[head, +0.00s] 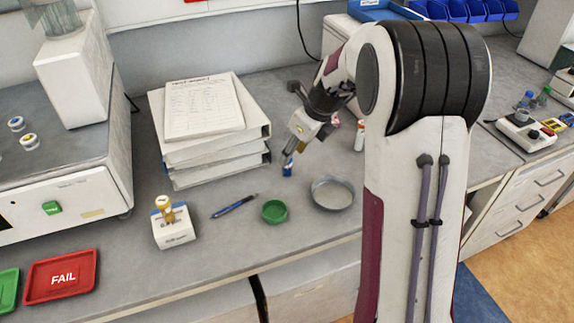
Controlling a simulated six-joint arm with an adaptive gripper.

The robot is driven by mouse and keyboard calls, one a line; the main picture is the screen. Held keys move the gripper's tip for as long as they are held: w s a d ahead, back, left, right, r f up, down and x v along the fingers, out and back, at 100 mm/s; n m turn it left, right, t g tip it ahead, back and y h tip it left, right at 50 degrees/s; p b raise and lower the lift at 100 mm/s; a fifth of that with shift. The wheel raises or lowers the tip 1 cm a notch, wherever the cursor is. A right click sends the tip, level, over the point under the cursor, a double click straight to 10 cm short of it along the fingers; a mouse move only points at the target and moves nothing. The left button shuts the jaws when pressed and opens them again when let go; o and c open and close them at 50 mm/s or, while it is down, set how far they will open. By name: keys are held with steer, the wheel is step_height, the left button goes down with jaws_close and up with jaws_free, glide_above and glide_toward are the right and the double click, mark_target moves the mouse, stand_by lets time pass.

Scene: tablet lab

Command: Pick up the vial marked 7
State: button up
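No number 7 can be read on anything in view, so I cannot tell which item is the vial marked 7. Two small round white items with coloured tops, a blue one (16,123) and a yellow one (29,141), stand on the machine at the left. A small white bottle with an orange top (360,136) stands on the bench beside my arm. My gripper (289,165) points down over the middle of the bench, in front of the binders. Something small and blue (287,171) is at its fingertips; whether it is held is too small to tell.
A binder stack (218,150) stands behind and left of my gripper. A metal dish (332,194), green lid (275,211), blue pen (234,206) and white box (174,231) lie in front. A red FAIL tray (61,284) is front left. My arm hides part of the bench's right side.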

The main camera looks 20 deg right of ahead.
steer(key=shift+f, duration=0.15)
steer(key=x, duration=0.3)
steer(key=shift+s+a+f, duration=0.15)
steer(key=shift+s+a, duration=0.05)
steer(key=shift+s, duration=0.05)
steer(key=shift+x, duration=0.9)
steer(key=c, duration=1.1)
